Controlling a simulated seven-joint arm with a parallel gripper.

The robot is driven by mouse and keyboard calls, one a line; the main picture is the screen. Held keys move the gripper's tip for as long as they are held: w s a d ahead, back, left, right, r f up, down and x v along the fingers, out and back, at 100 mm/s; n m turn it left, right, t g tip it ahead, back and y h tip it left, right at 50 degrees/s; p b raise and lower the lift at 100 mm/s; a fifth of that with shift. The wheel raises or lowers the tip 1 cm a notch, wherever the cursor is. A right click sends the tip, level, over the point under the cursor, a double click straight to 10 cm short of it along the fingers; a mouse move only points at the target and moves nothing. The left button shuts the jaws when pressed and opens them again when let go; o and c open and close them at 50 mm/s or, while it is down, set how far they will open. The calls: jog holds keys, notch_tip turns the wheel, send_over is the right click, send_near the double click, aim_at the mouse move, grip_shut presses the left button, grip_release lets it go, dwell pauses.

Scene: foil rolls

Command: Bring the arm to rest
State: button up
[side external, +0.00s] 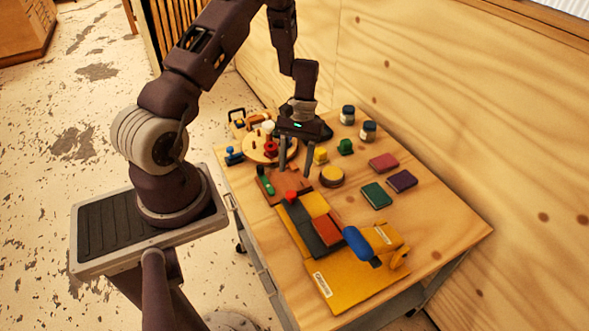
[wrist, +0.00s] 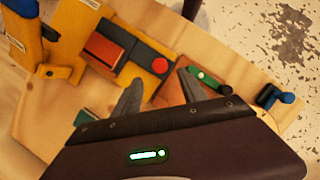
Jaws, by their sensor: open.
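My gripper (side external: 295,158) hangs over the wooden table, above the area between the round wooden board and the coloured blocks. Its two fingers point down and stand apart, with nothing seen between them. In the wrist view my gripper (wrist: 160,95) also shows two separated fingers over the table. My arm is raised and bent over the table from its base at the left.
The table (side external: 440,235) holds a yellow stand with a blue part (side external: 357,243), a dark panel with coloured blocks (side external: 298,235), a round board (side external: 258,150), jars (side external: 347,115) and small boxes (side external: 377,195). A wooden wall (side external: 480,130) stands behind. Its front right corner is clear.

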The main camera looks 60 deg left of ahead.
jog(key=d+r+m+t+y, duration=0.15)
jog(key=d+r, duration=0.25)
jog(key=r, duration=0.6)
jog(key=d+r+m+t+y, duration=0.15)
jog(key=d+r, duration=0.25)
jog(key=r, duration=0.6)
jog(key=s+d+r+m+t, duration=0.3)
jog(key=s+d+r, duration=0.1)
jog(key=s+r, duration=0.2)
jog(key=s+d+r+m+t, duration=0.2)
jog(key=s+d+r+m, duration=0.1)
jog(key=s+r, duration=0.3)
jog(key=s+d, duration=0.1)
jog(key=s, duration=0.1)
jog(key=shift+s+t, duration=0.4)
